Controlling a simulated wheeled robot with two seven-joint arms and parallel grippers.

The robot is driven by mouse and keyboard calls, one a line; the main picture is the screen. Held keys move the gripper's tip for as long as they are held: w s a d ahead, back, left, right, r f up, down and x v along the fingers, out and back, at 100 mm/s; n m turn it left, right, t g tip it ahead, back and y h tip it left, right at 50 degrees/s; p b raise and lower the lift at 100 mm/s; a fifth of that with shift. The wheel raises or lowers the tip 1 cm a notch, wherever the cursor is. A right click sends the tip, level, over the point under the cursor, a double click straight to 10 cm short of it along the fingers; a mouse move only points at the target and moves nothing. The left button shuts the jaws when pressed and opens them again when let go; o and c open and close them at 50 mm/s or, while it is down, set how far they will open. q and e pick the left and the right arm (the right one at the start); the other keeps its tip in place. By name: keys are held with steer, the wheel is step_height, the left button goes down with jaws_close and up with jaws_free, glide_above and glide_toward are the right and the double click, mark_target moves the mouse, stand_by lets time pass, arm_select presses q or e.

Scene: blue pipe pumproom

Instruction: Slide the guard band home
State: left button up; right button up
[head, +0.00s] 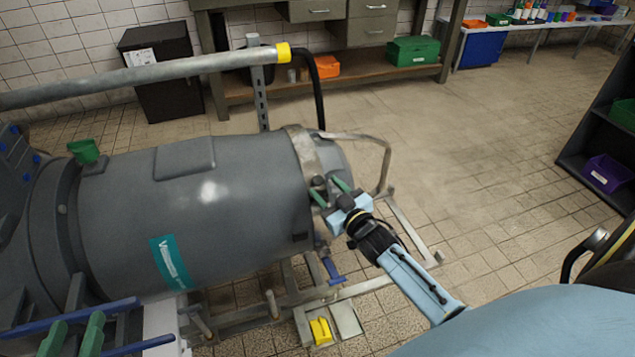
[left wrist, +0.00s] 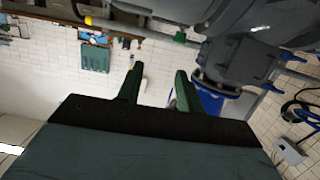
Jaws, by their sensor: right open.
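A pale metal guard band (head: 303,155) wraps around the big grey motor (head: 210,205) near its right end. A bent metal bar (head: 385,160) sticks out to the right from that end. My right gripper (head: 329,190) is open, its green fingers pointing at the motor's end just right of the band. I cannot tell whether they touch it. My left gripper (head: 73,333) is low at the left edge in the head view, in front of the motor. In the left wrist view its fingers (left wrist: 158,88) are apart with nothing between them. The band's far side and underside are hidden.
A grey pipe with a yellow end (head: 283,52) runs above the motor on a slotted post (head: 261,100). A metal frame (head: 345,290) with a yellow block (head: 320,330) lies below. A workbench (head: 340,75) stands behind. Open tiled floor (head: 470,150) lies to the right.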

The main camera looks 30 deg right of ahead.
mark_target(318, 180)
steer(key=w+b, duration=0.1)
steer(key=w, duration=0.3)
steer(key=shift+w+b, duration=0.2)
steer(key=shift+b, duration=0.15)
arm_select(q)
step_height(318, 180, up, 8)
steer(key=d+t+h, duration=0.1)
steer(key=t+h, duration=0.1)
steer(key=t, duration=0.3)
steer(key=shift+s+d+r, duration=0.15)
steer(key=shift+d, duration=0.1)
arm_select(e)
steer(key=shift+w, duration=0.25)
jaws_close()
